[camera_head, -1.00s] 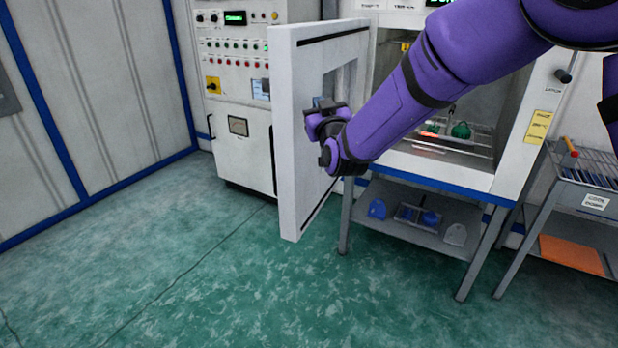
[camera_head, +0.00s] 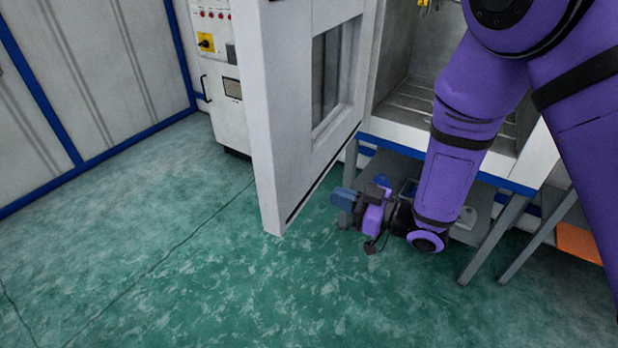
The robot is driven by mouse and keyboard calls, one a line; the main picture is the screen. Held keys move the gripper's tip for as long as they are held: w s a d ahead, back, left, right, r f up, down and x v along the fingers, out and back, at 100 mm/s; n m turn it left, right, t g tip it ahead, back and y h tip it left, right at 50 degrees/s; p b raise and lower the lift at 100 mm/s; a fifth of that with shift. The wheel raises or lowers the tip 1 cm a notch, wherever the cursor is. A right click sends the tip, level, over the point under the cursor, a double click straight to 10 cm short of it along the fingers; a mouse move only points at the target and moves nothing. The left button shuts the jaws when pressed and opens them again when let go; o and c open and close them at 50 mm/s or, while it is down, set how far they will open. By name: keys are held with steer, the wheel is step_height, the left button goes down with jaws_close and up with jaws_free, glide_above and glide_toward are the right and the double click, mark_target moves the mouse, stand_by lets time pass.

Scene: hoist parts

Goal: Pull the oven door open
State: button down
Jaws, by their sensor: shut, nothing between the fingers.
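The oven door (camera_head: 283,100) is white with a window (camera_head: 325,75). It stands wide open, swung out to the left of the oven. The oven's chamber (camera_head: 405,70) is exposed, with a wire rack inside, partly hidden by my arm. My gripper (camera_head: 345,199) is shut and empty, low down to the right of the door's bottom edge, in front of the stand under the oven. It appears apart from the door. The door's handle is not visible.
A control cabinet (camera_head: 228,120) stands behind the door at the left. A lower shelf with small blue items is partly hidden behind my arm. An orange sheet (camera_head: 580,245) lies at the far right. The green floor (camera_head: 180,270) in front is clear.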

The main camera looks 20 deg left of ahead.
mark_target(275, 175)
steer(key=a, duration=0.9)
steer(key=w+a, duration=0.1)
steer(key=a, duration=0.3)
steer(key=shift+w+a, duration=0.1)
steer(key=shift+a, duration=0.2)
